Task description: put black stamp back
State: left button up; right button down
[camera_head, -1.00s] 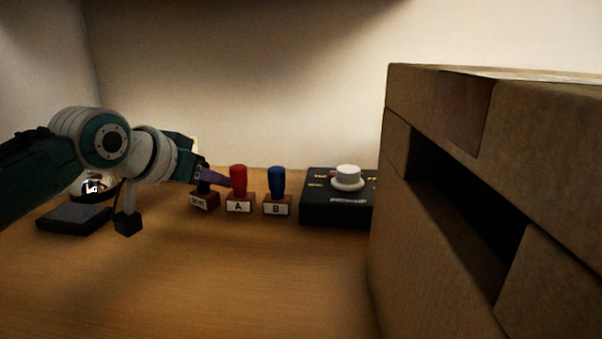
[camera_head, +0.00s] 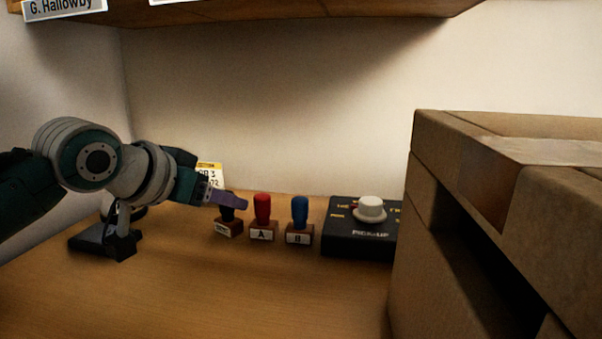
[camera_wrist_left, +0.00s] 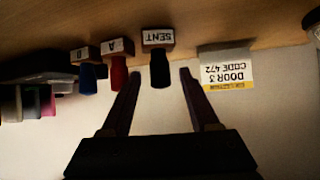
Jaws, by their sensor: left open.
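The black stamp (camera_head: 228,226) stands upright on the table at the left end of a row of stamps, its wooden base labelled. My left gripper (camera_head: 228,200) is at its handle in the head view, partly covering it. In the left wrist view, upside down, the black stamp (camera_wrist_left: 159,68) with its "SENT" label shows between the two open fingers of my left gripper (camera_wrist_left: 160,80). I cannot tell whether a finger touches the handle. My right gripper is not in view.
The red stamp A (camera_head: 262,216) and blue stamp B (camera_head: 299,220) stand just to the right. A black box with a white dial (camera_head: 370,209) follows. A large carton (camera_head: 440,220) blocks the right. A yellow-topped card (camera_head: 213,172) stands behind. The front table is clear.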

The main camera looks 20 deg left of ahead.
pick_arm(q)
jog(key=p+v, duration=0.1)
jog(key=v, duration=0.6)
jog(key=s+d+r+m+g+p, duration=0.1)
jog(key=s+d+r+g+p, duration=0.2)
jog(key=s+p, duration=0.4)
jog(key=s+d+r+g+p, duration=0.1)
jog(key=s+d+g+p, duration=0.1)
jog(key=s+d+p, duration=0.55)
jog(key=s+d+r+m+g+p, duration=0.1)
jog(key=s+d+r+g+p, duration=0.15)
jog(key=s, duration=0.75)
notch_tip(320, 180, up, 35)
jog(key=w+p, duration=0.1)
jog(key=p, duration=3.5)
jog(key=shift+a+f, duration=0.1)
